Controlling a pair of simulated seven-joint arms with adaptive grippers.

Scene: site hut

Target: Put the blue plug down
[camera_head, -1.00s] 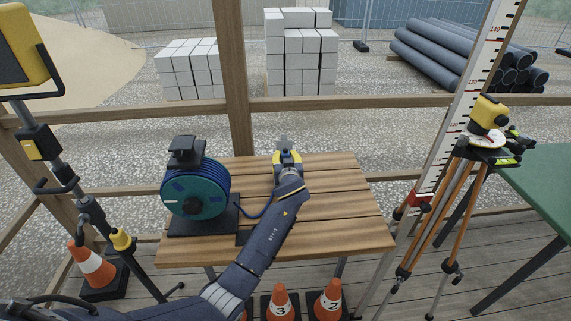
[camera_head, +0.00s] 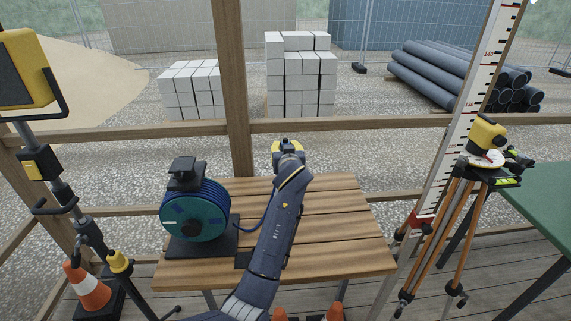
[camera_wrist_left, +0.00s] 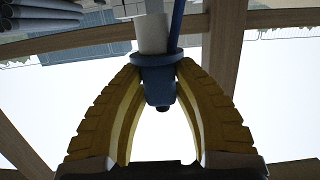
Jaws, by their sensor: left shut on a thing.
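My left gripper (camera_head: 288,150) is over the far edge of the slatted wooden table (camera_head: 335,225) in the head view, with its arm reaching away from me. In the left wrist view the yellow fingers (camera_wrist_left: 157,68) are shut on the blue plug (camera_wrist_left: 159,88). The plug has a blue collar and body with a pale grey cylindrical part beyond the fingertips. A blue cable (camera_wrist_left: 177,22) runs beside it. In the head view the plug is hidden by my gripper and wrist. The cable (camera_head: 248,226) runs from the blue cable reel (camera_head: 195,210) towards my arm, which hides its far part.
The reel stands on a dark base at the table's left. The table's right half is bare. A levelling staff (camera_head: 455,130) and a tripod instrument (camera_head: 488,150) stand to the right, a lamp stand (camera_head: 58,180) to the left. A wooden post (camera_head: 235,90) rises behind the table.

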